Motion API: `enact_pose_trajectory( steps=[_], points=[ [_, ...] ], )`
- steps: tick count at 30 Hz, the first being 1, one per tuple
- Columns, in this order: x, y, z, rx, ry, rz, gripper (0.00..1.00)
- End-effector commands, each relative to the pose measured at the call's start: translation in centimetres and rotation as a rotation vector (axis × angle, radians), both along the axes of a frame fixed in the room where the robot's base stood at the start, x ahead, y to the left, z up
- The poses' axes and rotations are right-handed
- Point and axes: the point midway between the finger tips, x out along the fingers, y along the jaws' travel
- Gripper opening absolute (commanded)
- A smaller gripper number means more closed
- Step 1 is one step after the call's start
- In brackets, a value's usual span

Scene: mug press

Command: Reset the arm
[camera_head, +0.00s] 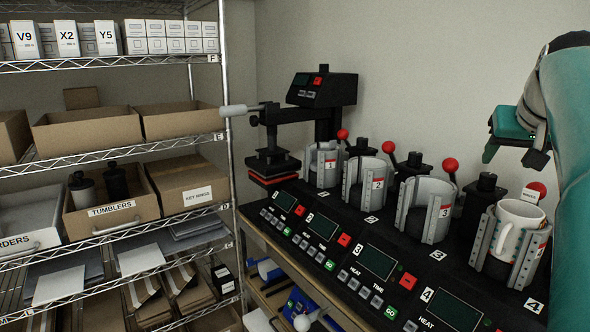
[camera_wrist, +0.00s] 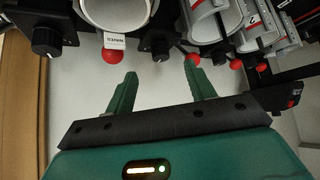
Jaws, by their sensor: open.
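My gripper (camera_head: 516,152) is at the right of the head view, raised above and behind the mug press. Its green fingers are apart with nothing between them, as the wrist view also shows (camera_wrist: 157,92). A white mug (camera_head: 517,218) sits in the rightmost press holder, number 4, clear of my gripper. In the wrist view the mug (camera_wrist: 121,10) is at the top edge, partly cut off. A red-knobbed lever (camera_wrist: 113,56) with a white tag hangs beside it. My green arm fills the right edge of the head view.
The press holders numbered 1 (camera_head: 323,165), 2 (camera_head: 368,184) and 3 (camera_head: 428,211) look empty. A flat press head (camera_head: 273,165) stands at the left end. A wire shelf (camera_head: 110,155) with boxes and bins fills the left. The wall lies behind the presses.

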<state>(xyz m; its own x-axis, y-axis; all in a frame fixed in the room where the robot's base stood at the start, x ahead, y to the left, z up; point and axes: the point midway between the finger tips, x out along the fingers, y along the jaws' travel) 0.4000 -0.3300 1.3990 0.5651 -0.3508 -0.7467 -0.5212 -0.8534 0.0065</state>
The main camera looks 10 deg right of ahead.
Motion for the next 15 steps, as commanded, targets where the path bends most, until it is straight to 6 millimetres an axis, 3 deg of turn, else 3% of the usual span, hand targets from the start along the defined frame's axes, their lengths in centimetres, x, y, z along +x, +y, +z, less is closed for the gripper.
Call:
enact_pose_trajectory(
  steps=[1, 7, 15],
  points=[
    [0.7, 3.3, -1.4, 0.006, 0.018, 0.041, 0.55],
    [0.9, 13.2, -7.3, 0.028, 0.076, 0.157, 0.55],
    [-3.1, 24.3, -16.4, 0.049, 0.145, 0.326, 0.55]
  ],
)
